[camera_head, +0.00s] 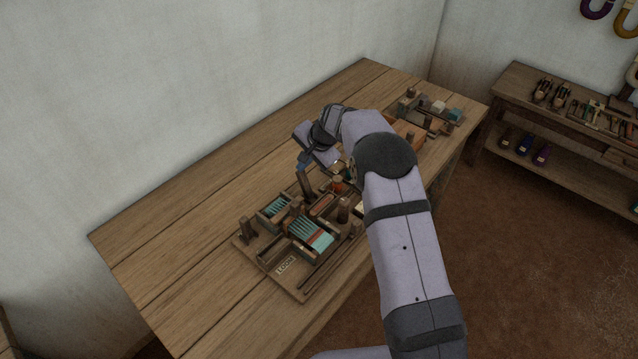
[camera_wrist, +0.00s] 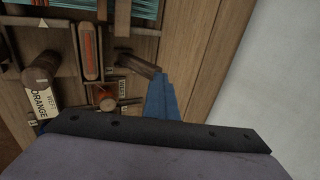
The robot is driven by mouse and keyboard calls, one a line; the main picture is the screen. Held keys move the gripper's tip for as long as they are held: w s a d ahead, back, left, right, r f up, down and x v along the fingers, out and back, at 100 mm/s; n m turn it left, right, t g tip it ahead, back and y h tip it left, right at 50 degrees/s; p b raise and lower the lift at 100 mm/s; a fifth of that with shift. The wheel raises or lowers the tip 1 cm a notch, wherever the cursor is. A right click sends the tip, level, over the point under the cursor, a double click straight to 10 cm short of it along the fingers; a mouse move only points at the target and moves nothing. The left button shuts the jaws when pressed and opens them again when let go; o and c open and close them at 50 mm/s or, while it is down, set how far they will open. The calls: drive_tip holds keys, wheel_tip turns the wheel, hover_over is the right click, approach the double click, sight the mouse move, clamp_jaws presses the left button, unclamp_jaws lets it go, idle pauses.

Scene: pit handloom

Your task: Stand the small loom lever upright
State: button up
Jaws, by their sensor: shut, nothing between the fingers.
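The small loom lever (camera_head: 305,184) is a short dark wooden post at the back edge of the loom board (camera_head: 247,257). In the head view it stands nearly upright with a slight lean. In the wrist view the lever (camera_wrist: 138,65) runs slantwise toward my fingers. My gripper (camera_head: 303,165) has blue fingers, which sit close by the lever's top; I cannot tell whether they touch it. In the wrist view my gripper (camera_wrist: 162,92) shows its fingers together, with nothing held. Its body hides part of the board.
Pegs and teal thread frames (camera_head: 312,232) crowd the loom board. A label reading WEFT ORANGE (camera_wrist: 41,103) lies near an orange shuttle (camera_wrist: 90,52). A second small board (camera_head: 435,112) stands at the table's far end. The table's left side is clear. A side shelf (camera_head: 560,115) holds tools.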

sight(306, 189)
drive_tip(key=shift+g, duration=0.5)
drive_tip(key=s+f, duration=0.1)
drive_tip(key=s+d+f, duration=0.1)
drive_tip(key=f, duration=0.1)
drive_tip(key=s+d+f, duration=0.1)
drive_tip(key=shift+f, duration=0.25)
drive_tip(key=c, duration=0.3)
drive_tip(key=shift+c, duration=0.2)
drive_tip(key=shift+r, duration=0.1)
drive_tip(key=shift+w+r+p, duration=0.15)
drive_tip(key=shift+r+p, duration=0.95)
drive_tip(key=shift+r, duration=0.3)
drive_tip(key=o, duration=0.7)
wheel_tip(306, 189, up, 2)
drive_tip(key=shift+w+p, duration=0.1)
drive_tip(key=shift+p, duration=0.6)
drive_tip(key=shift+w+a+r+p, duration=0.1)
drive_tip(key=shift+w+r+p, duration=0.15)
drive_tip(key=shift+r, duration=0.15)
drive_tip(key=shift+w+a+r+p, duration=0.1)
drive_tip(key=shift+r+p, duration=0.1)
drive_tip(key=shift+r, duration=0.2)
